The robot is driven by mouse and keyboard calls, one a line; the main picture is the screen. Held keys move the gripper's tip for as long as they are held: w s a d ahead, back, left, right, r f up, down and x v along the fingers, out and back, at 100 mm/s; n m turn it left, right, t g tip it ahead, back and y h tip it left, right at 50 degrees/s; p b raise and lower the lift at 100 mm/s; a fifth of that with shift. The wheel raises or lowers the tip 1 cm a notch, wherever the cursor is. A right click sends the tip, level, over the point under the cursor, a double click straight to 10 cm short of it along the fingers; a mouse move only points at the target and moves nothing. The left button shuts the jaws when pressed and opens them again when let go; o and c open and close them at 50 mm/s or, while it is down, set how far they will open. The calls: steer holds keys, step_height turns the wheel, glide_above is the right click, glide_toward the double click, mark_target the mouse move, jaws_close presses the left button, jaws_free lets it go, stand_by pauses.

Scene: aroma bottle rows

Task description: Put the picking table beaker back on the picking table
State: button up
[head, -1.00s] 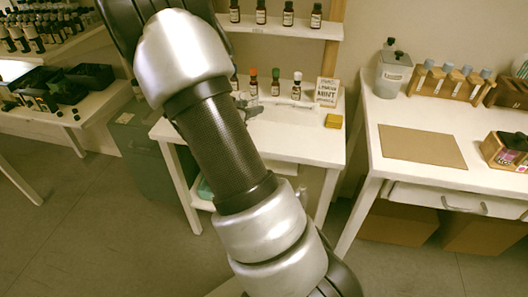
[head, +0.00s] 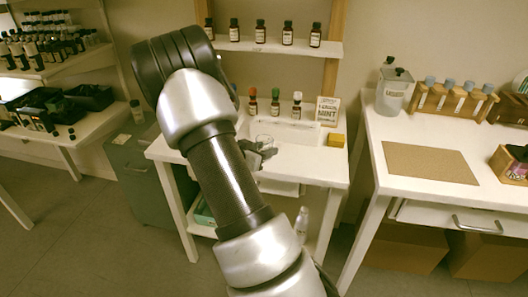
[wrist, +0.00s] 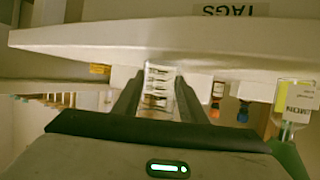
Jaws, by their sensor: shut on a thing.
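My gripper (head: 259,152) is shut on a small clear beaker (head: 264,141), over the front part of the white middle table (head: 312,165). In the wrist view the beaker (wrist: 158,88) is between the two dark fingers and shows pale markings. Whether the beaker touches the tabletop cannot be told. My arm hides the table's left part in the head view.
Bottles with red (head: 252,101), green (head: 275,101) and white (head: 297,104) caps stand at the table's back. A lemon mint sign (head: 328,110) and a yellow block (head: 336,140) are at right. A shelf (head: 275,46) with several bottles hangs above.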

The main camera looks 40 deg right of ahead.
steer(key=o, duration=1.1)
